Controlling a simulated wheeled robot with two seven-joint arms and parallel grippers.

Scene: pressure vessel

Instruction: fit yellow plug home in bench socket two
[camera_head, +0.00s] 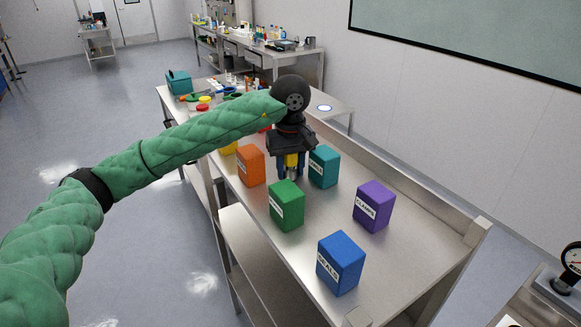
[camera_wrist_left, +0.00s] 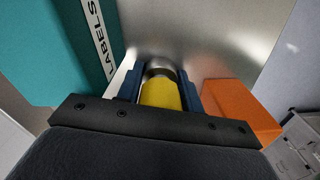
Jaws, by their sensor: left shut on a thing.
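My left gripper (camera_head: 291,172) points down over the steel bench (camera_head: 330,225), between the orange and teal boxes. It is shut on the yellow plug (camera_head: 291,160), which shows between the dark blue fingers. In the left wrist view the yellow plug (camera_wrist_left: 160,94) sits between both fingertips, with a round grey metal end beyond the yellow body. I cannot tell whether that end touches the bench top. I cannot make out any bench socket in either view. My right gripper is not in view.
Close around the gripper stand an orange box (camera_head: 250,166), a teal box (camera_head: 324,167) marked LABELS in the wrist view, and a green box (camera_head: 287,206). A purple box (camera_head: 373,206) and a blue box (camera_head: 340,263) stand nearer. Small colored items lie at the far end.

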